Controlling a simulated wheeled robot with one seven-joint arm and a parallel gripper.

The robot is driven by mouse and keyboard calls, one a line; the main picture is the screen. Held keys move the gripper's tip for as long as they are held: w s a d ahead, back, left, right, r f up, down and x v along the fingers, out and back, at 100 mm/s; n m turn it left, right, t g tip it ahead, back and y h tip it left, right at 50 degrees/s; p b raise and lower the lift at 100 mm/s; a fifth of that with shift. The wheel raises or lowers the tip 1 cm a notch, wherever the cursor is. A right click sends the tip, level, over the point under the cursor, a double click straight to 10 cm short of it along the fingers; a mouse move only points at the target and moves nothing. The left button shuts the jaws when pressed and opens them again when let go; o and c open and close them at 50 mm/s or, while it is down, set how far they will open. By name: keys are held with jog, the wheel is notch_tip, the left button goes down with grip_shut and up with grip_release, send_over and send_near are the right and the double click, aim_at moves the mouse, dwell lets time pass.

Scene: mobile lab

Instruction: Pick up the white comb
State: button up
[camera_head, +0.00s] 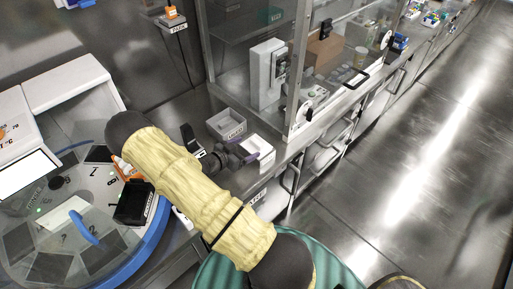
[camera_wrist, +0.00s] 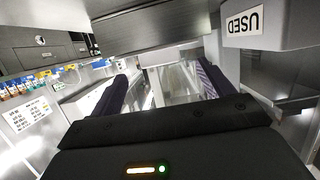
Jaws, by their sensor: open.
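I cannot make out a white comb in either view. My yellow-sleeved arm hides part of the counter in the head view.
The USED tray's label (camera_wrist: 244,22) looms close at the upper right of the wrist view. A glass-fronted cabinet (camera_head: 300,80) stands behind. A round machine with a blue rim (camera_head: 135,254) is at left. Open floor (camera_head: 420,170) lies at right.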

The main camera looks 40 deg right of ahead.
aim_at(254, 144)
jog(key=p+x, duration=0.1)
jog(key=x, duration=0.4)
jog(key=shift+a, duration=0.1)
jog(key=c, duration=1.1)
notch_tip(254, 144, up, 10)
jog(key=shift+r+b, duration=0.1)
jog(key=shift+b, duration=0.75)
